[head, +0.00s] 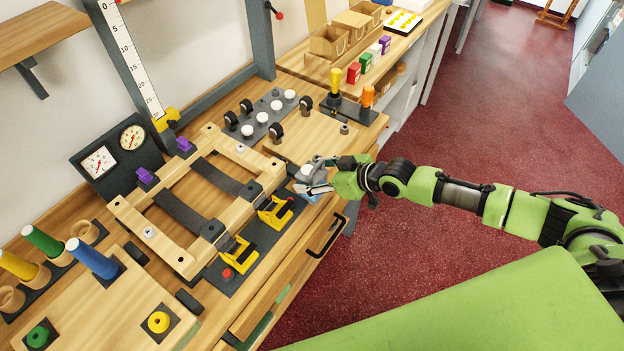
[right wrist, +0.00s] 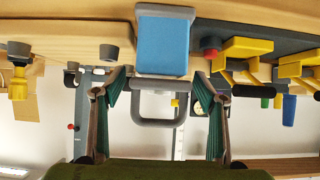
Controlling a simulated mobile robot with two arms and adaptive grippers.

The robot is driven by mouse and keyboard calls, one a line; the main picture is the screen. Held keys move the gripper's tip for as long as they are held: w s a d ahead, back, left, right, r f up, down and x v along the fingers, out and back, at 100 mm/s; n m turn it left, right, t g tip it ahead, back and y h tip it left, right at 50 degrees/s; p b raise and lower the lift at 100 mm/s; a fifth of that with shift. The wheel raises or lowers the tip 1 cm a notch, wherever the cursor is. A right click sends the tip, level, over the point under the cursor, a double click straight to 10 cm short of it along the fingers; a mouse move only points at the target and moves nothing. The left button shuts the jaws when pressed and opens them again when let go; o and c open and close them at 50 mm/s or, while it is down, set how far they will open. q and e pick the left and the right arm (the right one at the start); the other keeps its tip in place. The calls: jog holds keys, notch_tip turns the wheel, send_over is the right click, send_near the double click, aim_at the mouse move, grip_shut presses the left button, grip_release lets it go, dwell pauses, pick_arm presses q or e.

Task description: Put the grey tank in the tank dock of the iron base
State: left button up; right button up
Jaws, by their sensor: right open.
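A grey piece with a loop handle (right wrist: 158,123) and a blue face (right wrist: 163,47) shows in the right wrist view; it looks like the grey tank. In the head view its grey part (head: 311,171) is at the counter's front edge, partly covered by my gripper. My right gripper (head: 319,186) is open there. In the right wrist view its two fingers (right wrist: 160,80) stand apart on either side of the handle, with gaps visible. I cannot make out the iron base or its tank dock for certain. My left gripper is not in view.
A wooden frame (head: 131,219) with yellow clamps (head: 240,254) lies left of the gripper. A grey strip with white knobs (head: 262,117) and black wheels is behind it. Orange and yellow handles (head: 367,96) stand at the far right corner. A drawer handle (head: 326,240) juts out below.

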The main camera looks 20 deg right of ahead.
jog(key=shift+w+a+f, duration=0.25)
jog(key=shift+w+f, duration=0.05)
jog(key=c, duration=1.4)
jog(key=shift+r, duration=0.1)
jog(key=shift+c, duration=0.5)
jog(key=shift+r, duration=0.1)
